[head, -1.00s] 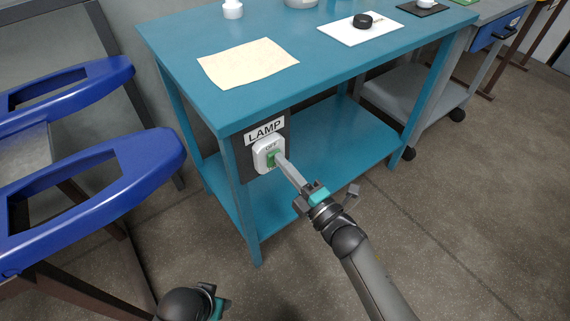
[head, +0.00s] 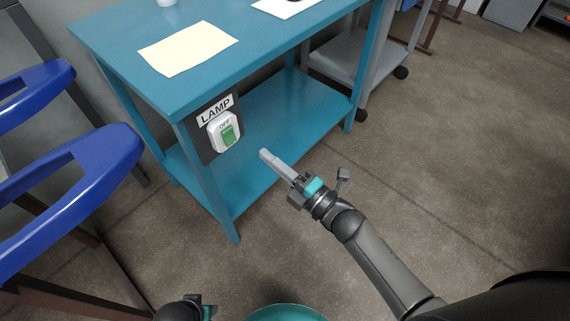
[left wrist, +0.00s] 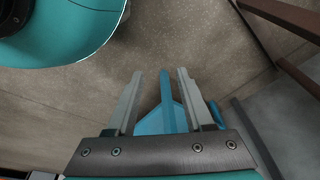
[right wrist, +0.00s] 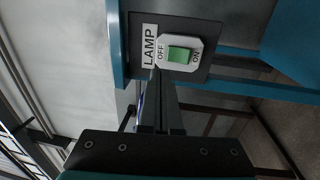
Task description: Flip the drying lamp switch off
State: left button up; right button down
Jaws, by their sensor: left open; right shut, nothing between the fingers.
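The lamp switch (head: 224,132) is a white plate with a green rocker, under a LAMP label on a dark panel of the blue bench. The right wrist view also shows the switch (right wrist: 179,54), with OFF by the label side and ON at the other end. Which way the rocker tilts I cannot tell. My right gripper (head: 265,154) is shut and empty, its tips apart from the switch, to its lower right; its fingers (right wrist: 161,72) point at the panel in the right wrist view. My left gripper (left wrist: 158,75) is open and empty, low by the floor in the head view.
The blue bench (head: 110,45) has a lower shelf and a paper sheet (head: 188,50) on top. A grey cart (head: 345,70) stands behind the bench. The floor at the right is clear.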

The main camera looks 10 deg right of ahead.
pick_arm(q)
jog(key=shift+s+a+f+p, duration=0.2)
jog(key=shift+s+a+f, duration=0.1)
jog(key=shift+f, duration=0.2)
jog(key=shift+s+a+f+p, duration=0.2)
jog(key=shift+s+f, duration=0.05)
jog(key=shift+f, duration=0.25)
pick_arm(e)
jog(key=shift+r+v, duration=0.2)
jog(key=shift+v, duration=0.75)
jog(key=shift+r+v, duration=0.2)
jog(key=shift+v, duration=0.75)
jog(key=shift+d, duration=0.1)
